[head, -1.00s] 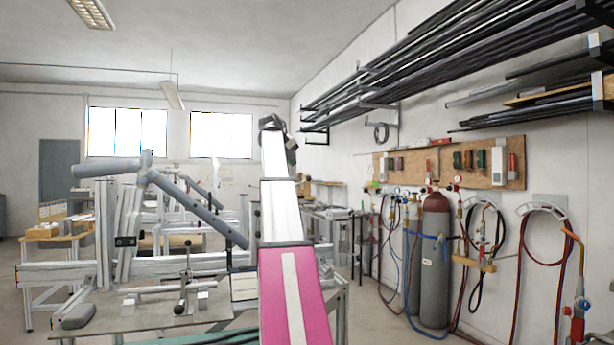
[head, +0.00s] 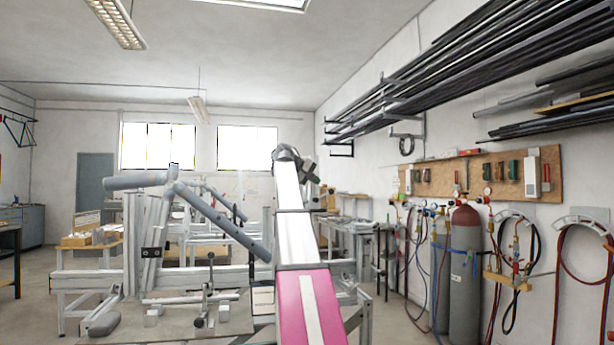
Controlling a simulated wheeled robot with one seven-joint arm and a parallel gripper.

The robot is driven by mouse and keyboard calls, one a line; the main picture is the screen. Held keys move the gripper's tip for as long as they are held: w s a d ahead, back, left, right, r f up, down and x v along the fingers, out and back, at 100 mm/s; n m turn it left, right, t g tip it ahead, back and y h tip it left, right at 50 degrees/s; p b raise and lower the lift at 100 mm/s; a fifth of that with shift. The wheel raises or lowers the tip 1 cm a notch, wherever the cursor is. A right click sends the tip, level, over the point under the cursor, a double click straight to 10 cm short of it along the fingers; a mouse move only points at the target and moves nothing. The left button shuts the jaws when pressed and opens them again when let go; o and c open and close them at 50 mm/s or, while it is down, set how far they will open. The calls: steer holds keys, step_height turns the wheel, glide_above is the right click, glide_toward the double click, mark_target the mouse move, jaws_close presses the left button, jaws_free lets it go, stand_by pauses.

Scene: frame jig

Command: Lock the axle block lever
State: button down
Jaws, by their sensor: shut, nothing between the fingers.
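The frame jig stands in the left half of the head view. Thick grey tubes (head: 225,228) lie across its pale upright post (head: 145,240). Low in front is a small assembly with a cross bar, grey blocks (head: 223,312) and a thin upright lever (head: 209,280) with dark knobs. It looks like the axle block and its lever, but it is too small to tell whether the lever is locked. My pink and white arm rises right of it and reaches away, apart from the lever in the picture. My gripper cannot be made out beyond the arm's far dark joint.
A pale horizontal rail (head: 90,281) crosses the jig. Gas cylinders (head: 463,265) and hoses stand along the right wall, below a rack of long bars (head: 460,80). Open floor (head: 400,320) lies between the jig and the cylinders.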

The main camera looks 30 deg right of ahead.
mark_target(330, 192)
steer(key=shift+x, duration=3)
steer(key=shift+d, duration=0.1)
steer(key=shift+s+d+f+m+y, duration=0.1)
steer(key=shift+d+f+m+y, duration=0.05)
steer(key=shift+d+f+y, duration=0.45)
steer(key=shift+s+d+f+m+y, duration=0.15)
steer(key=shift+d+f+y, duration=0.25)
steer(key=shift+y, duration=0.4)
steer(key=shift+f, duration=0.1)
steer(key=shift+a+r, duration=0.15)
steer(key=shift+r, duration=0.25)
steer(key=s+d+r+v, duration=0.1)
steer(key=d+v, duration=0.1)
steer(key=v, duration=1.1)
steer(key=shift+r, duration=0.4)
